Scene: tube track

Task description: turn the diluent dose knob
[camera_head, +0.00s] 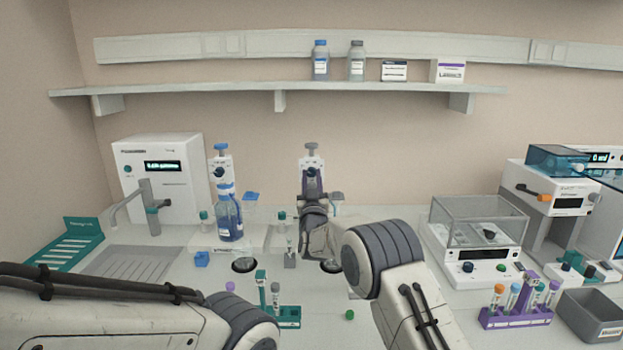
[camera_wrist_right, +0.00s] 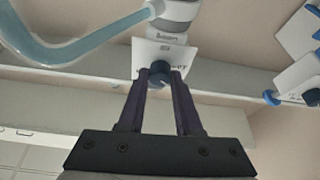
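The diluent dispenser (camera_head: 311,163) with a grey top stands at the back middle of the bench. In the right wrist view its white label plate (camera_wrist_right: 164,53) carries a dark blue dose knob (camera_wrist_right: 157,75). My right gripper (camera_head: 313,182) reaches the front of this dispenser. In the right wrist view its two dark purple fingers (camera_wrist_right: 158,78) stand on either side of the knob, and the knob fills the narrow gap between the tips. My right wrist hides the dispenser's lower part. My left arm crosses the lower left; its gripper is out of view.
A similar dispenser with a blue bottle (camera_head: 229,217) stands close on the left. A green tube stand (camera_head: 288,318) is in front. A balance (camera_head: 480,231), a purple tube rack (camera_head: 517,316) and a grey bin (camera_head: 593,312) stand at the right. A shelf (camera_head: 220,90) runs above.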

